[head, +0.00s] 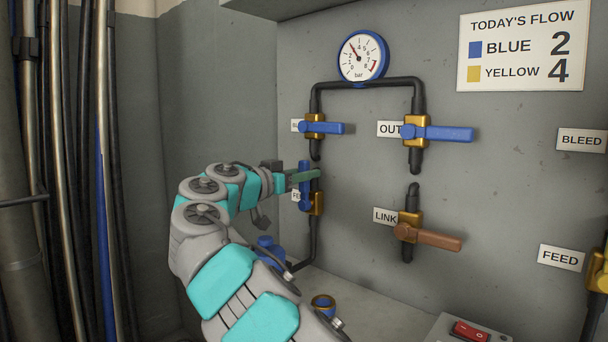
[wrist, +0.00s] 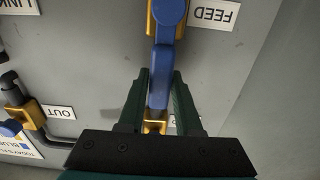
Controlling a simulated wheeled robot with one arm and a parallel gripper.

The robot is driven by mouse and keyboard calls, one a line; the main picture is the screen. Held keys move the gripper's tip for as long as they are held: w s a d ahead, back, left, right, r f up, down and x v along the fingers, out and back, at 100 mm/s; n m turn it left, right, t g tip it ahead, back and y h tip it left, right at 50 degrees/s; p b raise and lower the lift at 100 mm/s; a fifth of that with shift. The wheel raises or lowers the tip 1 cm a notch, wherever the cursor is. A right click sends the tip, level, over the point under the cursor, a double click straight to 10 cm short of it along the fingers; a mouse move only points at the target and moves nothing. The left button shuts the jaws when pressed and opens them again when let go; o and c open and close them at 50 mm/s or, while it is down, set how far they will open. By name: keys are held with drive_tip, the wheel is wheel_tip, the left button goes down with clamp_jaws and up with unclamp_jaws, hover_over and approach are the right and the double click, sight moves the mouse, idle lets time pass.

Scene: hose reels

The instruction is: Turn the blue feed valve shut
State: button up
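The blue feed valve has a brass body (head: 316,204) at the lower left of the pipework, by a partly hidden FEED label. Its blue handle (head: 304,192) points straight up, in line with its pipe. In the wrist view, which is upside down, the handle (wrist: 160,75) runs between my two green fingers. My gripper (head: 318,174) is at the upper part of the handle and is open, one finger on each side. It also shows in the wrist view (wrist: 160,73). A narrow gap seems to show beside the handle; I cannot tell whether either finger touches.
Above is a valve with a sideways blue handle (head: 328,128). To the right are the OUT valve (head: 440,133) and the LINK valve (head: 435,238). A gauge (head: 362,57) tops the pipe. A red switch (head: 470,331) sits low. Yellow feed parts (head: 598,270) stand far right.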

clamp_jaws()
idle(1.0)
